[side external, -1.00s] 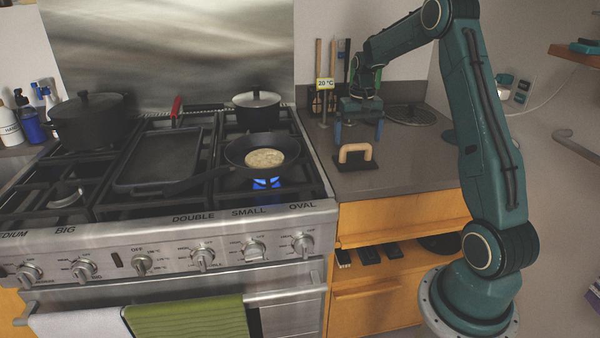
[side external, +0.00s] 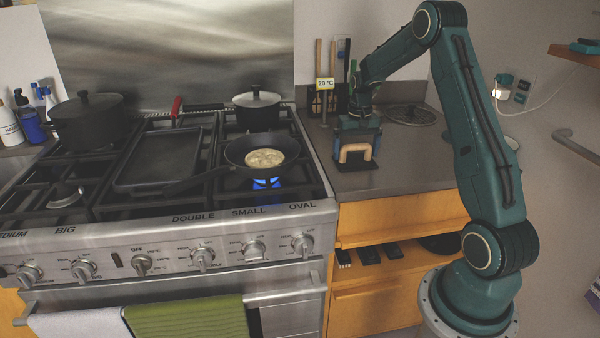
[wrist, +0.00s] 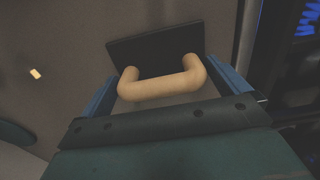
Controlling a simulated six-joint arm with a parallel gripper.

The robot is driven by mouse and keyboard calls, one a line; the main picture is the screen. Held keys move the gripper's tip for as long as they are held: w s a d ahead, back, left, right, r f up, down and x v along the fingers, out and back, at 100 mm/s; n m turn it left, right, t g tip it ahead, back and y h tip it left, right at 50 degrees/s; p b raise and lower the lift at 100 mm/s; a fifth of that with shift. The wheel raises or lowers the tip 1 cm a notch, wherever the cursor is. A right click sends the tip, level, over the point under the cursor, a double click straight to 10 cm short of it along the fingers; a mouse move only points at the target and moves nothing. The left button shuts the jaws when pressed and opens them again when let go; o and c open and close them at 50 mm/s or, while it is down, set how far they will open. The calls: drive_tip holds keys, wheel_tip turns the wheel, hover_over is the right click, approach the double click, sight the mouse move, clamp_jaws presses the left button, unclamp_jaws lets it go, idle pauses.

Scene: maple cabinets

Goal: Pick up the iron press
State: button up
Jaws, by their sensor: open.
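The iron press has a dark flat plate (side external: 355,165) and a pale wooden handle (side external: 356,148). It rests on the grey counter to the right of the stove. My gripper (side external: 357,140) is open and low at the press, behind the handle in the side view. In the wrist view the handle (wrist: 162,86) lies between the two blue fingers of my gripper (wrist: 158,88), one on each side. The dark plate (wrist: 155,48) shows beyond the handle. I cannot tell whether the fingers touch the handle.
The stove holds a frying pan (side external: 246,157) with food over a lit blue flame, close left of the counter. A utensil holder (side external: 321,103) stands behind, and a round lid (side external: 410,114) lies at the back right. The counter (side external: 415,172) right of the press is clear.

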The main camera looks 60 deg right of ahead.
drive_tip(key=c, duration=1)
drive_tip(key=shift+c, duration=0.2)
drive_tip(key=shift+r, duration=0.15)
wheel_tip(320, 180, up, 20)
idle(0.5)
drive_tip(key=w+a+f, duration=0.1)
drive_tip(key=w+a, duration=0.8)
drive_tip(key=a, duration=0.1)
drive_tip(key=w+a+f, duration=0.2)
drive_tip(key=w+a, duration=0.7)
drive_tip(key=w, duration=0.1)
drive_tip(key=shift+a+f, duration=0.3)
drive_tip(key=shift+a, duration=0.05)
